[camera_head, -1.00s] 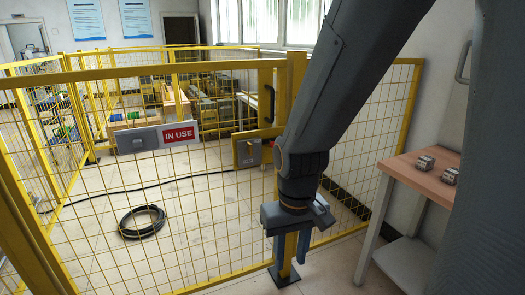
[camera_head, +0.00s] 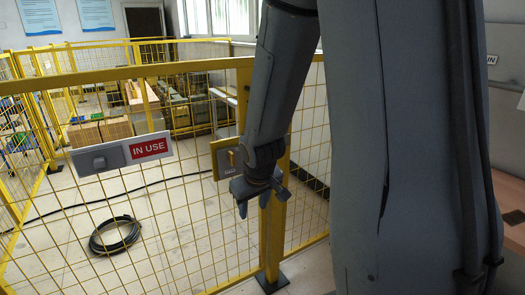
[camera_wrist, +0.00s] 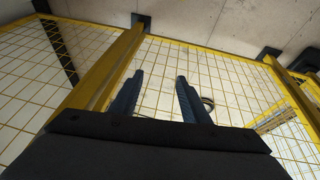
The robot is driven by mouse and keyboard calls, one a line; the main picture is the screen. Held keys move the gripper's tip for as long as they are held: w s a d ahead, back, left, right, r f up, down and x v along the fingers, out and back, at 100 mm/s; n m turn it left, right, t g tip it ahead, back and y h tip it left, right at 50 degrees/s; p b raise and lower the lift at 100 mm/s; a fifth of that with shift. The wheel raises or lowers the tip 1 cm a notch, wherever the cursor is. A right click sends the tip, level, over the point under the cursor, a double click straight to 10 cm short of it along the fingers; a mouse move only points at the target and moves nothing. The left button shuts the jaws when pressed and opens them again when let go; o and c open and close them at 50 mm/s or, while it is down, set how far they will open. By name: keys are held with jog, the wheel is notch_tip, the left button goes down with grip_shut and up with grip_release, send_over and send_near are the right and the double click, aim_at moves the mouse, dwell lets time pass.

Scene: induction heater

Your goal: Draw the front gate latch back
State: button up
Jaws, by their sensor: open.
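The front gate is a yellow mesh panel (camera_head: 130,215) across the head view. A yellow plate with a grey face and a small yellow piece, which looks like the latch (camera_head: 227,157), sits beside the yellow post (camera_head: 272,235). My arm hides its right side. My gripper (camera_head: 254,206) is open and empty, fingers pointing down, just below and right of the latch in the picture. In the wrist view my gripper (camera_wrist: 160,76) shows two parted fingers with mesh and floor beyond them. The latch is not clearly seen there.
A coiled black hose (camera_head: 115,235) lies on the floor behind the mesh. A wooden table (camera_head: 512,225) stands at the right, mostly hidden by my arm.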

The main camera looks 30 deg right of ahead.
jog(key=w+d+r+n+t+y+p, duration=0.1)
jog(key=w+d+n+t+p, duration=0.2)
jog(key=w+d+t, duration=0.65)
jog(key=w+d+r+n+t+y+p, duration=0.1)
jog(key=d+r+n+t+y+p, duration=0.1)
jog(key=d+r+t+y+p, duration=0.3)
jog(key=w+a+f+g+y, duration=0.1)
jog(key=w, duration=0.6)
jog(key=shift+w+a+g, duration=0.25)
jog(key=shift+g, duration=0.1)
grip_shut()
